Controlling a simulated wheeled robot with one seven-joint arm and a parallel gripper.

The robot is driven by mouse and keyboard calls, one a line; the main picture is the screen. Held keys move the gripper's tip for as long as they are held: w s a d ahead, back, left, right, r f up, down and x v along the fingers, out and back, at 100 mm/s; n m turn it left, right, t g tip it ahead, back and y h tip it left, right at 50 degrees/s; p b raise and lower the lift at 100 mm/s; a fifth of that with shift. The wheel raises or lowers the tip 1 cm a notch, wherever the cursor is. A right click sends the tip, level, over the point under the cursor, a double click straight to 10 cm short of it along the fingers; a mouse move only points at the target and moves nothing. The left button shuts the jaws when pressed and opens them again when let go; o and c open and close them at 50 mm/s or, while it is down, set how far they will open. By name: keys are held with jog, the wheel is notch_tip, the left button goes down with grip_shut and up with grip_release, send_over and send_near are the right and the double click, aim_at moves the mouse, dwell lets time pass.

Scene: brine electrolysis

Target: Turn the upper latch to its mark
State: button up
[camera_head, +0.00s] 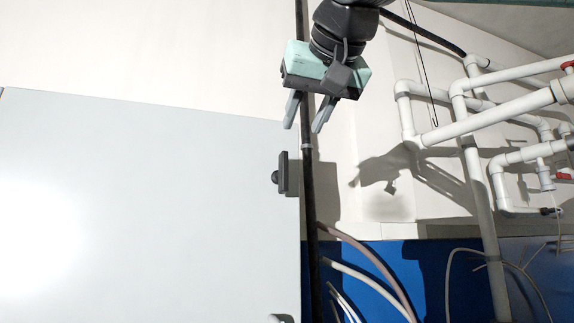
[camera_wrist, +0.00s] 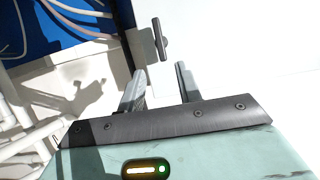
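The upper latch (camera_head: 282,173) is a small dark handle with a round hub on the right edge of a large pale cabinet door. Its bar looks upright in the head view. It also shows in the wrist view (camera_wrist: 159,39), beyond the fingertips. My gripper (camera_head: 308,130) is above and slightly right of the latch in the head view, with fingers pointing down. The fingers also show apart in the wrist view (camera_wrist: 155,76), with nothing between them. The gripper is open and does not appear to touch the latch. I cannot make out a mark.
The pale cabinet door (camera_head: 150,220) fills the left side. A second dark fitting (camera_head: 281,318) is cut off at the bottom edge. A black vertical pipe (camera_head: 308,200) runs close beside the door. White pipes (camera_head: 490,115) stand at the right, and several hoses (camera_head: 375,262) hang lower down.

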aim_at(286, 162)
jog(key=p+x, duration=0.3)
jog(key=x, duration=0.8)
jog(key=shift+w+a+p, duration=0.1)
jog(key=shift+w+p, duration=0.1)
jog(key=shift+p, duration=0.15)
jog(key=shift+x, duration=0.85)
jog(key=shift+f, duration=0.15)
jog(key=shift+c, duration=0.3)
jog(key=shift+s, duration=0.1)
grip_shut()
